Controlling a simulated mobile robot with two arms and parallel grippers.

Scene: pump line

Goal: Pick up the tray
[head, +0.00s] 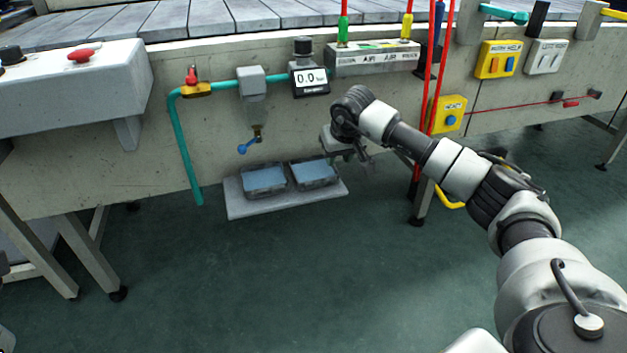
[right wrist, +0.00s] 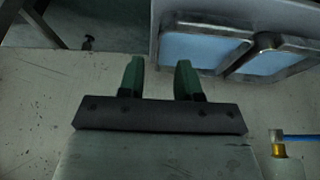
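Two shallow rectangular metal trays with blue insides stand side by side on a grey ledge (head: 290,202) low at the wall, a left tray (head: 264,179) and a right tray (head: 314,172). My right gripper (head: 368,162) is beside the right tray's right end, partly hidden by its own wrist in the head view. In the right wrist view its two green fingers (right wrist: 159,78) are apart with nothing between them. The trays (right wrist: 204,50) show there at the upper right, beyond the fingers. Whether a finger touches a tray I cannot tell. My left gripper is not in view.
A drain valve with a blue handle (head: 248,146) hangs above the left tray. A gauge reading 0.0 (head: 310,80) and a teal pipe (head: 182,150) are on the wall. Red vertical lines (head: 432,100) stand near my right forearm. The green floor (head: 250,280) in front is clear.

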